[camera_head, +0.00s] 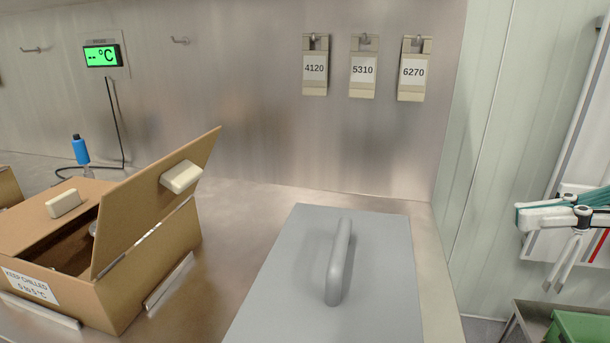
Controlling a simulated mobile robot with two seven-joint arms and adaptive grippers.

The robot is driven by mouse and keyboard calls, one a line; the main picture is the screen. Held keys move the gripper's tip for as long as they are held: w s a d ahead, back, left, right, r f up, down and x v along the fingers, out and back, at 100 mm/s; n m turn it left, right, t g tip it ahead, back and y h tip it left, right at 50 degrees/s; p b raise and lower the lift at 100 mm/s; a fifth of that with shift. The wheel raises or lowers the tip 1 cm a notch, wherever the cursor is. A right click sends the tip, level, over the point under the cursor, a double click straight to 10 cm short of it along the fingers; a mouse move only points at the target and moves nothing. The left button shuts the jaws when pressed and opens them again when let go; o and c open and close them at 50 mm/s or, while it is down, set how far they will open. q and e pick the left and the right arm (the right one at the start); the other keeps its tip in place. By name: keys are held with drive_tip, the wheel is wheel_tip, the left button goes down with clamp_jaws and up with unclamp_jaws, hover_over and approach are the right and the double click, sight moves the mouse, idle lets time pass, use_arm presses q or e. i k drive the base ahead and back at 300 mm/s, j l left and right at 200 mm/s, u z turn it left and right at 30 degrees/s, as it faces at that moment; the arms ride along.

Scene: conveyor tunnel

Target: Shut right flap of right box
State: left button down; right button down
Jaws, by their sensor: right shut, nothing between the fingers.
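The right box (150,277) is a brown cardboard carton on the metal counter at the left, with a "KEEP CHILLED" label on its front. Its right flap (140,205) stands open, tilted up and to the right, with a cream block handle (181,177) on it. Its left flap (40,224) lies about flat, with another cream block (63,203). A dark gap into the box shows between the flaps. My right gripper (558,290) is at the far right, shut and empty, pointing down, well away from the box. My left gripper is not in view.
A grey lid with a raised handle (339,262) takes up the counter between the box and my right gripper. A blue-topped bottle (81,150) stands behind the box. Several numbered tags hang on the back wall. A green bin (580,328) is at lower right.

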sight(128, 211)
drive_tip(key=i+j, duration=0.1)
drive_tip(key=j, duration=0.75)
drive_tip(key=i+j, duration=0.15)
drive_tip(key=j, duration=0.3)
